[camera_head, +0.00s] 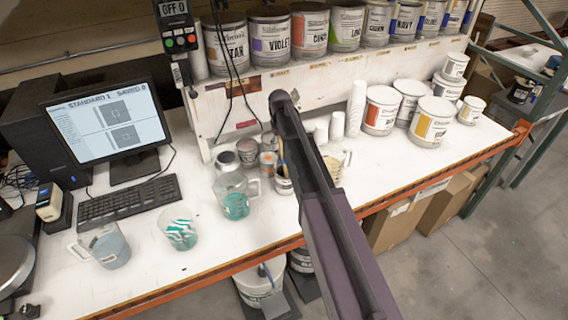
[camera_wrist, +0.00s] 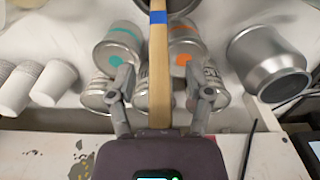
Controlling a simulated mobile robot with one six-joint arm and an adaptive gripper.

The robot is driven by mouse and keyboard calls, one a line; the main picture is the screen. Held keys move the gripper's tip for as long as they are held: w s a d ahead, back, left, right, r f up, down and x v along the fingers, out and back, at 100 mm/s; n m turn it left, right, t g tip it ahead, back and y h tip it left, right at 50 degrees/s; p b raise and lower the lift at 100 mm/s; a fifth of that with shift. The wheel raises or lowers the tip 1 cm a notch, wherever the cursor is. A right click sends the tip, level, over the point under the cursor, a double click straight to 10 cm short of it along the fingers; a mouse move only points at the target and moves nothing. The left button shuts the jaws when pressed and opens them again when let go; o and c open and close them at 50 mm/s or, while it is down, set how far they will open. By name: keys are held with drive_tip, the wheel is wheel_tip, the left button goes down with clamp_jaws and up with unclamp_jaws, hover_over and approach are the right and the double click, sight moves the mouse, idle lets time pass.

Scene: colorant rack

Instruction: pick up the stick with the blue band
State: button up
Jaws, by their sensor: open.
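The stick with the blue band (camera_wrist: 159,70) is a flat, light wooden stick in the middle of the wrist view. Its blue band lies near the top edge of that view, and its upper end runs out of the picture. My gripper (camera_wrist: 165,78) is open, with one finger on each side of the stick and a visible gap on both sides. The stick's lower end meets the top of my gripper's body in the picture; I cannot tell if they touch. In the head view my arm hides the gripper and most of this spot.
Small cans, one with a teal spot (camera_wrist: 118,47) and one with an orange spot (camera_wrist: 188,48), crowd around the fingers. A bare metal can (camera_wrist: 268,62) stands right, white cups (camera_wrist: 54,82) left. The bench also holds a keyboard (camera_head: 129,200), beakers (camera_head: 181,232) and paint buckets (camera_head: 381,110).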

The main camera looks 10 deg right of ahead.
idle(0.4)
clamp_jaws()
drive_tip(key=shift+r, duration=0.25)
wheel_tip(320, 180, up, 18)
drive_tip(key=p, duration=1.8)
drive_tip(key=shift+f, duration=0.2)
drive_tip(key=s+a+t, duration=0.1)
drive_tip(key=a, duration=0.9)
drive_tip(key=s+a+r+t+y, duration=0.1)
drive_tip(key=a+t, duration=0.1)
drive_tip(key=a, duration=0.9)
drive_tip(key=shift+s+a+r+t, duration=0.2)
drive_tip(key=shift+s+r+t, duration=0.05)
drive_tip(key=shift+s+t, duration=0.1)
drive_tip(key=shift+s, duration=0.1)
